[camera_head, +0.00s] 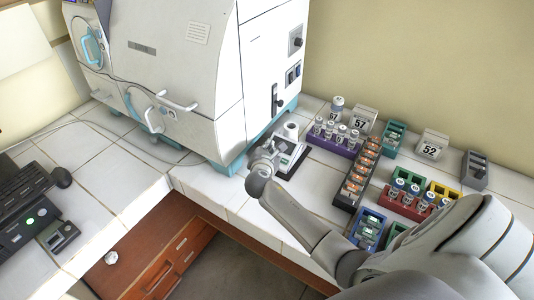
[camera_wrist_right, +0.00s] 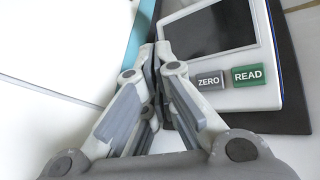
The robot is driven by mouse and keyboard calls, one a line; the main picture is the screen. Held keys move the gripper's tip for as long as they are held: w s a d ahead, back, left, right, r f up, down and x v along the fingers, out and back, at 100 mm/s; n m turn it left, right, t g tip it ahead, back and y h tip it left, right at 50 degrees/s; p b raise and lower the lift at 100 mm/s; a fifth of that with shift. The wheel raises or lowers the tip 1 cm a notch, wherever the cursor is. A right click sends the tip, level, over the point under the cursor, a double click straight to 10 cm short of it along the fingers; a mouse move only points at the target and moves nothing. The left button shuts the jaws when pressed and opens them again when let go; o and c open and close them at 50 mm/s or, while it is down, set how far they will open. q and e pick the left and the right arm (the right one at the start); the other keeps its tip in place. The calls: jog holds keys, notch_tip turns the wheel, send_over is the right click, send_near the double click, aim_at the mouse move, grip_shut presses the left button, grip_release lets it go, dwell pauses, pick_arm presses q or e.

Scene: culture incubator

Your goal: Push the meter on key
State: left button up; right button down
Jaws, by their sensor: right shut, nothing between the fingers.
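The meter (camera_head: 290,160) is a small white device on a dark base, on the white tiled bench beside the big white incubator. In the right wrist view its dark screen (camera_wrist_right: 212,27) shows, with a grey ZERO key (camera_wrist_right: 209,79) and a green READ key (camera_wrist_right: 248,75) below it. No key marked ON is visible; my gripper covers the panel left of ZERO. My right gripper (camera_wrist_right: 154,58) is shut and empty, its fingertips over the meter's left edge. Whether they touch it I cannot tell. In the head view this gripper (camera_head: 268,155) is at the meter. My left gripper is out of view.
The incubator (camera_head: 185,60) stands close left of the meter. To the right are a purple rack (camera_head: 328,143) of vials, a long dark rack (camera_head: 352,188), coloured racks and number blocks (camera_head: 431,145). A keyboard (camera_head: 22,188) lies far left. The bench front edge is near.

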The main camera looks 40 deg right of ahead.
jog(key=shift+w+d+f, duration=0.1)
jog(key=shift+d+f, duration=0.05)
jog(key=shift+f, duration=0.2)
dwell(0.4)
jog(key=shift+a+r+p, duration=0.2)
jog(key=shift+r+p, duration=0.2)
jog(key=shift+p, duration=0.2)
jog(key=shift+a+r+p, duration=0.15)
jog(key=shift+r+p, duration=0.35)
jog(key=shift+p, duration=0.1)
jog(key=r+p, duration=0.1)
jog(key=s+a+r+p, duration=0.1)
jog(key=r+p, duration=0.1)
jog(key=a+r+p, duration=0.1)
jog(key=p, duration=0.1)
jog(key=shift+s+a+r, duration=0.1)
jog(key=shift+s+r, duration=0.05)
jog(key=shift+r, duration=0.05)
